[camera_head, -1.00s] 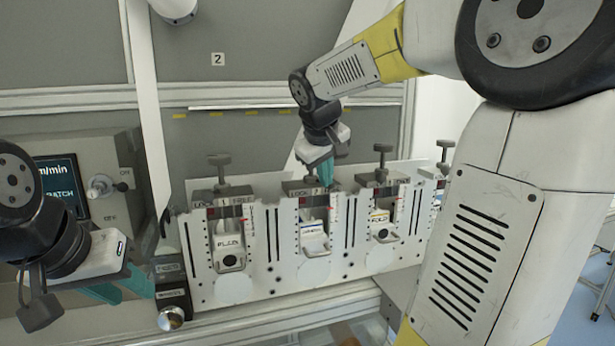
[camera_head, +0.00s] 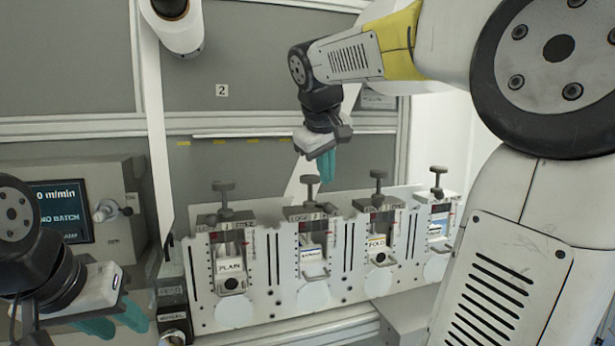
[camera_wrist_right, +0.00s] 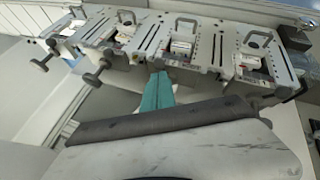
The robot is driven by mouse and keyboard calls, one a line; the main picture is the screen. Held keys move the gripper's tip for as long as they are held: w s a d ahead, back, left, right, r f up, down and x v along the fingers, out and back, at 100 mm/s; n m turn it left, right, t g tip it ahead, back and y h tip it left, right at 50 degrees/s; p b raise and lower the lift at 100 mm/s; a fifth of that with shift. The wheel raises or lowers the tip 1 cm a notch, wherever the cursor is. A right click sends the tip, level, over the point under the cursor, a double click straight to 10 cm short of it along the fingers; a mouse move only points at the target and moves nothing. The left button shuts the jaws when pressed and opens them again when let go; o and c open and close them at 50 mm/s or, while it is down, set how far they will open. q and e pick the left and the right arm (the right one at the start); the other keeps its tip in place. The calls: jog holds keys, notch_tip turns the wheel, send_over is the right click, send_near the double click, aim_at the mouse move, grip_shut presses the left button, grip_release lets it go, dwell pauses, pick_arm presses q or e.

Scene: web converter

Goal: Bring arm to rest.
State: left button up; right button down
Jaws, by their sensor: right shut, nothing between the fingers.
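My right gripper (camera_head: 329,165) hangs from the right arm in the head view. Its teal fingers are shut together and empty, above the white panel and beside the second T-handle (camera_head: 310,180), seemingly clear of it. In the right wrist view the shut teal fingers (camera_wrist_right: 157,92) point toward the panel, with nothing between them. My left gripper (camera_head: 115,320) is at the lower left. Its two teal fingers are apart with nothing visible between them, below the display.
The white panel (camera_head: 265,262) carries several slots with T-handles and labels such as PLAIN and FOLD. A control box with a screen (camera_head: 60,210) stands at the left. A grey wall (camera_head: 270,70) is behind. A white strip (camera_head: 160,110) runs down it.

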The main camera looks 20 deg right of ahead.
jog(key=s+a+f+m+y, duration=0.1)
jog(key=s+a+f, duration=0.3)
jog(key=s+f, duration=0.4)
jog(key=s+a+f+m+y, duration=0.2)
jog(key=s+a+f+y, duration=0.2)
jog(key=s+f, duration=0.4)
jog(key=shift+s+a+f, duration=0.15)
jog(key=shift+s+a, duration=0.3)
jog(key=shift+s, duration=0.75)
